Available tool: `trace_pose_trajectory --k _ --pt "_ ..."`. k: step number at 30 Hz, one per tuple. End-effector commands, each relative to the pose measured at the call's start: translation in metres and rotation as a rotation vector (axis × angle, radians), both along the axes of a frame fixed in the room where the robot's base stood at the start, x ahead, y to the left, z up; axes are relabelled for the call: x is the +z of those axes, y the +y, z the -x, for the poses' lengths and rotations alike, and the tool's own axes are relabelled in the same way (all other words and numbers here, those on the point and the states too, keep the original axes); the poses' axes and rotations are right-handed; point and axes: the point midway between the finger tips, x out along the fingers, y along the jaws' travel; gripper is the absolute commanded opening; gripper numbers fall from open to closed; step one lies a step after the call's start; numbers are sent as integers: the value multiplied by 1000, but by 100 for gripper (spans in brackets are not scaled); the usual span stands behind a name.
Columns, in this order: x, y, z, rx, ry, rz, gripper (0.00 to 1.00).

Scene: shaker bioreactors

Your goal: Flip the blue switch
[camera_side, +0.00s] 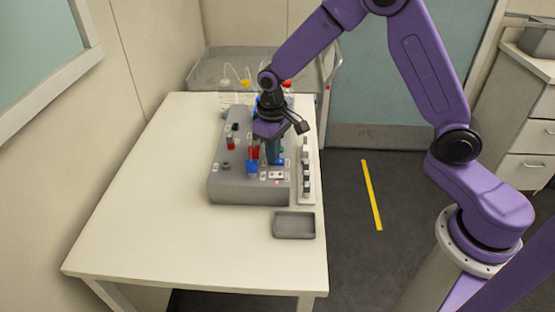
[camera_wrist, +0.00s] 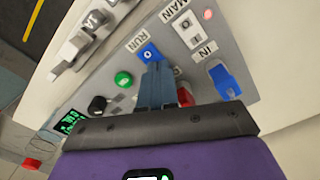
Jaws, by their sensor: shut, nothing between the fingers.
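A grey control box (camera_side: 225,188) stands on the table, with labelled controls on top. A blue lever (camera_side: 252,168) stands up near its front edge; in the wrist view the lever (camera_wrist: 226,82) is beside the label "IN". A small blue rocker (camera_wrist: 149,53) with a white mark sits by the label "RUN". My gripper (camera_side: 274,162) is shut and empty, pointing down over the box's right part. In the wrist view its blue-grey fingertips (camera_wrist: 155,72) appear just beside the blue rocker. I cannot tell whether they touch it. The fingers partly hide a red control (camera_wrist: 185,96).
The white "MAIN" switch (camera_wrist: 188,30) and a green button (camera_wrist: 123,79) are close to the fingers. A strip of pale switches (camera_side: 306,180) stands right of the box. A grey tray (camera_side: 294,235) lies in front. Bottles stand behind. The table's left side is clear.

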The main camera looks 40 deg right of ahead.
Motion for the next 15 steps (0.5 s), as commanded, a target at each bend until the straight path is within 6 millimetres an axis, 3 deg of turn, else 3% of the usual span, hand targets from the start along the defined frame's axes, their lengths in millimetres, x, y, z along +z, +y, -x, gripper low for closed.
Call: trace_pose_trajectory --k 8,15 --pt "-3 0 0 0 2 1 0" --pt "12 0 0 -1 0 0 0"
